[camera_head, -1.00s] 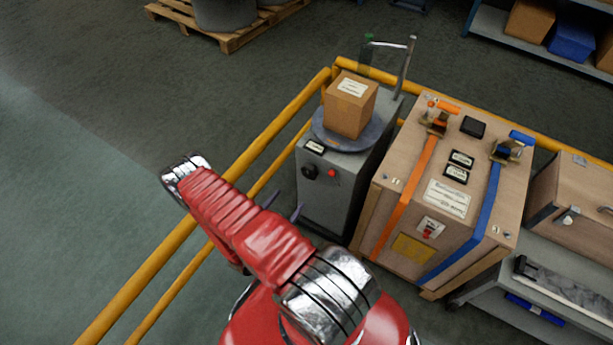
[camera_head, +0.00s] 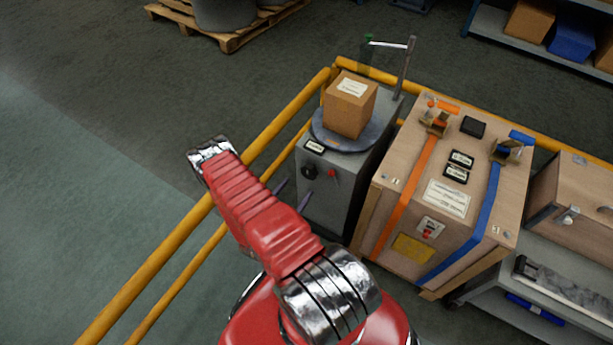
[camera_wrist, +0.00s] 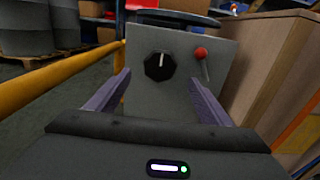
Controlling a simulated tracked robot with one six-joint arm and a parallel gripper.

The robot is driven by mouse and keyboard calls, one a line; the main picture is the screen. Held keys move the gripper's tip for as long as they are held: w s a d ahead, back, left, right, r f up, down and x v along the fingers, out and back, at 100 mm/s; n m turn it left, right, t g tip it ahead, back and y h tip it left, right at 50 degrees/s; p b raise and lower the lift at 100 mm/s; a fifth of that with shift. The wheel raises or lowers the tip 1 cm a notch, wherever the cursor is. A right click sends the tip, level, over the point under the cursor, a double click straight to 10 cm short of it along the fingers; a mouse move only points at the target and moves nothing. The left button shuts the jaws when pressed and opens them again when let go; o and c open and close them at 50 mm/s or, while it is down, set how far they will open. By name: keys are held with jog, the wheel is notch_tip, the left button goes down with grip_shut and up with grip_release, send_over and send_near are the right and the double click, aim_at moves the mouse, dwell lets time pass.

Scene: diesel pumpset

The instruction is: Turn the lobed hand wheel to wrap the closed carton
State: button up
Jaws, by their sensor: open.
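The closed carton (camera_head: 350,104) sits on the round turntable (camera_head: 362,143) on top of a grey machine (camera_head: 338,192). The dark lobed hand wheel (camera_head: 309,172) is on the machine's front face. In the wrist view the hand wheel (camera_wrist: 160,66) is upright, with a white line on it. My gripper (camera_head: 280,195) is in front of this face, its tips pointing toward it. In the wrist view my gripper (camera_wrist: 158,88) is open, its two purple-grey fingers on either side of and below the wheel, with nothing between them. I cannot tell the exact gap to the wheel.
A red-knobbed lever (camera_wrist: 202,56) stands right of the wheel. A wooden crate (camera_head: 440,205) with orange and blue straps stands close on the machine's right. Yellow rails (camera_head: 180,235) run along the left and behind. A post with a crossbar (camera_head: 406,65) rises behind the carton.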

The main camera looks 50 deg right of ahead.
aim_at(308, 175)
jog(key=shift+w+d, duration=0.2)
jog(key=shift+d, duration=1.8)
jog(key=shift+w+d, duration=0.15)
jog(key=shift+d, duration=1.85)
jog(key=shift+c, duration=0.4)
jog(key=c, duration=1)
jog(key=shift+m, duration=0.4)
jog(key=m, duration=1.2)
jog(key=shift+s, duration=0.1)
jog(key=shift+f, duration=0.1)
